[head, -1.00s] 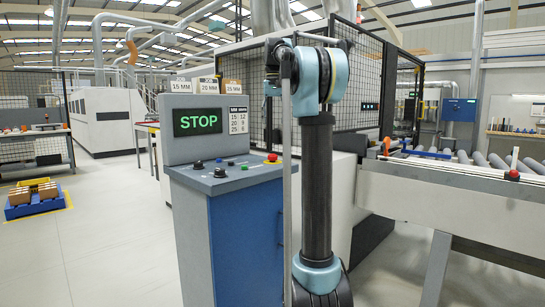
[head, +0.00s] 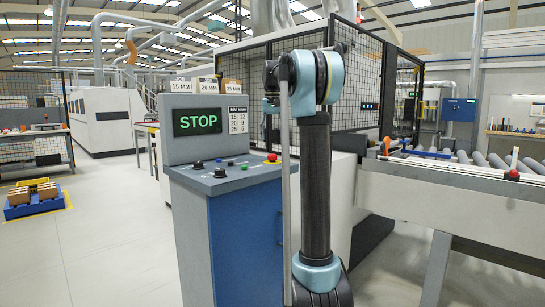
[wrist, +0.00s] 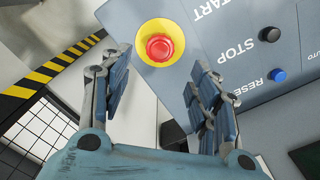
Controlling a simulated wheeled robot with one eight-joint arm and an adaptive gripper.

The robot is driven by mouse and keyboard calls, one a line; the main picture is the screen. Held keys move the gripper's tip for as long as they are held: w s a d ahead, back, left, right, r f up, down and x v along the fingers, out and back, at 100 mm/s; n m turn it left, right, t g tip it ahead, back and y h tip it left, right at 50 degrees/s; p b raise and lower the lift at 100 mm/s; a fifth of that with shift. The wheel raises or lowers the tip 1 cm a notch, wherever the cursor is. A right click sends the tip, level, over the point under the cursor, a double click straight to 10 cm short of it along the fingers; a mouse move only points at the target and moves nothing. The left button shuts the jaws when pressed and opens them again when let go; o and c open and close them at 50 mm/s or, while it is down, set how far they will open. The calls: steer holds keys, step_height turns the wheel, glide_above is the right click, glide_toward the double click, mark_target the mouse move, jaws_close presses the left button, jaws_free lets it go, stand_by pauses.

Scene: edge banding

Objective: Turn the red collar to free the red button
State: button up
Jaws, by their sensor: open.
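The red button (wrist: 160,44) sits on a round yellow plate (wrist: 146,31) in the wrist view. The red collar (wrist: 160,59) shows as a darker red rim around its face. In the head view the red button (head: 272,157) is on the right of the console top. My gripper (wrist: 160,58) is open, with one finger on each side of the button in the wrist picture. No contact is visible, and the gap in depth is hard to judge.
The grey panel (wrist: 220,60) has START, STOP and RESET labels, a black button (wrist: 269,34) and a blue button (wrist: 278,75) to the right. The console screen (head: 197,121) reads STOP. Another red button (head: 512,174) is on the roller conveyor.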

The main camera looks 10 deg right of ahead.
mark_target(272, 157)
step_height(272, 157, down, 8)
steer(key=shift+f, duration=0.25)
